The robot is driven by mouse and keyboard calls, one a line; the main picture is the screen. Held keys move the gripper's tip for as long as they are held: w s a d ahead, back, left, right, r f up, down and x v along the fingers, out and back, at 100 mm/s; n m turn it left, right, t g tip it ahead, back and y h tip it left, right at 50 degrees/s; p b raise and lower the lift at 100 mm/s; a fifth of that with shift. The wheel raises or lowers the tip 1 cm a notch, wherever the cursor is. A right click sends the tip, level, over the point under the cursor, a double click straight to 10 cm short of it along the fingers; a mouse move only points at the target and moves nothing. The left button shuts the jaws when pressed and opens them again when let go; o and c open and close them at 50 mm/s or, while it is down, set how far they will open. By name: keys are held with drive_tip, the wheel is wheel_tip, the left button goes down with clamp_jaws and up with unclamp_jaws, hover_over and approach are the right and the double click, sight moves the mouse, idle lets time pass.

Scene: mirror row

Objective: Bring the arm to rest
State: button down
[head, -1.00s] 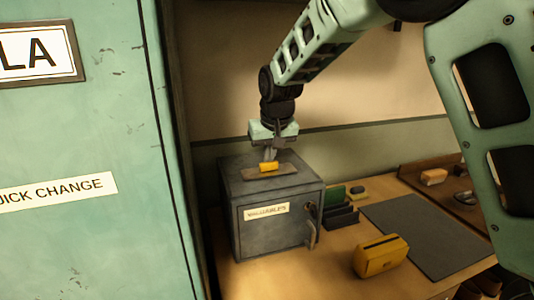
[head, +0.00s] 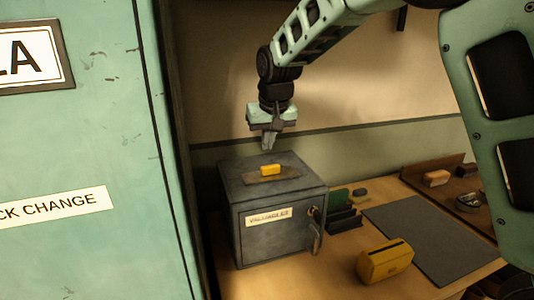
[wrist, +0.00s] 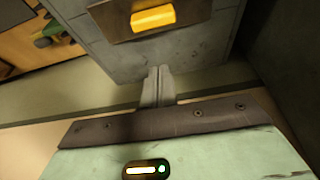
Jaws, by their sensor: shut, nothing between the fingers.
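My gripper (head: 268,141) is shut and empty. It points down above the back of the grey safe box labelled "VALUABLES" (head: 262,243), apart from its top. A small yellow block (head: 270,170) lies on a flat brown plate (head: 287,178) on top of the box. In the wrist view the closed fingers (wrist: 158,80) show in the middle, and the yellow block (wrist: 153,18) is near the top edge, clear of them.
A green locker (head: 85,130) stands close on the left. On the wooden bench are a yellow box with a dark slot (head: 385,261), a dark mat (head: 425,235) and a dark green rack (head: 342,212). A shelf with small items (head: 440,178) is at right.

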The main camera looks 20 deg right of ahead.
drive_tip(key=v, duration=0.6)
drive_tip(key=s+a+f, duration=0.1)
drive_tip(key=s, duration=0.2)
drive_tip(key=s+a+f+n+g, duration=0.1)
drive_tip(key=s+a+f, duration=0.1)
drive_tip(key=s, duration=0.1)
drive_tip(key=s+a+f+n+y, duration=0.1)
drive_tip(key=s+a, duration=0.1)
drive_tip(key=s, duration=0.1)
drive_tip(key=shift+a+f+b, duration=0.15)
drive_tip(key=shift+b, duration=0.2)
drive_tip(key=s+a+f+n+g, duration=0.1)
drive_tip(key=s+f, duration=0.4)
drive_tip(key=s, duration=0.8)
drive_tip(key=s+f+n+g, duration=0.2)
drive_tip(key=s+f+n, duration=0.2)
drive_tip(key=s, duration=1)
drive_tip(key=shift+a+f+n, duration=0.3)
drive_tip(key=shift+a+f, duration=0.05)
drive_tip(key=shift+f, duration=0.1)
